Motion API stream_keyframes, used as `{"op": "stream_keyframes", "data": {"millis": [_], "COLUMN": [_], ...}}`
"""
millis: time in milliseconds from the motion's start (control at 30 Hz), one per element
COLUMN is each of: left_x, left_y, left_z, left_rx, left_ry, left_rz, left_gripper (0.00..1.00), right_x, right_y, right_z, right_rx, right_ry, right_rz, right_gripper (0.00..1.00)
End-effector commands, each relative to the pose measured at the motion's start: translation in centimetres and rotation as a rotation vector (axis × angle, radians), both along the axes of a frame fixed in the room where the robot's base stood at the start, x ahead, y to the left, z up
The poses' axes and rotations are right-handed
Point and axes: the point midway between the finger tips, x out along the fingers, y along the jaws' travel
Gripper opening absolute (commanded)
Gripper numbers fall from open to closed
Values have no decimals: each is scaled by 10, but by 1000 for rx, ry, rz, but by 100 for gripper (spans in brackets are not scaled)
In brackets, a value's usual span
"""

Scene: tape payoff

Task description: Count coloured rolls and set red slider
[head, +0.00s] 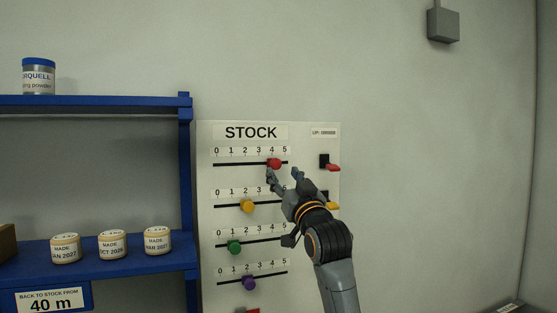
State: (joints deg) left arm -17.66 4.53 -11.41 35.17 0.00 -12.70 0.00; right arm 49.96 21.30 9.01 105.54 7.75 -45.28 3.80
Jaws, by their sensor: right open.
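The STOCK board (207,180) hangs on the wall with several horizontal slider rows numbered 0 to 5. The red slider knob (274,163) on the top row sits about under the 4. My right gripper (283,177) is open, its fingers just below and right of the red knob; I cannot tell whether one touches it. The yellow knob (248,206) is near 2, the green knob (235,247) near 1, the purple knob (249,283) near 2. I see no clearly coloured rolls. My left gripper is out of view.
A blue shelf (130,265) at left holds three pale labelled round items (112,245) with MADE dates, and a jar (39,77) on top. A sign (50,299) reads 40 m. Red (333,168) and yellow (334,207) tabs stick out at the board's right.

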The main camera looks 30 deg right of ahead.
Motion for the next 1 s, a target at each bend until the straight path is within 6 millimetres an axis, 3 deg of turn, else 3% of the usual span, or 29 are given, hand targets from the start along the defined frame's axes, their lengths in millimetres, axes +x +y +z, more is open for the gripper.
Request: {"op": "stream_keyframes", "data": {"millis": [100, 300, 667, 900, 1000], "left_x": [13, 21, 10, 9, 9], "left_y": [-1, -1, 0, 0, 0], "left_z": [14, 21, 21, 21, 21], "left_rx": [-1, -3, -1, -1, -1], "left_ry": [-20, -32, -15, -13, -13], "left_rz": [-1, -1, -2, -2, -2], "left_gripper": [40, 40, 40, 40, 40], "right_x": [19, 37, 41, 41, 41], "right_y": [-4, -8, -9, -9, -10], "right_z": [12, 17, 17, 17, 17], "right_rx": [0, 0, 0, -1, -1], "right_ry": [1, 1, 0, 0, 0], "right_rz": [0, 1, 1, 0, 0], "right_gripper": [49, 49, 49, 4, 0]}}
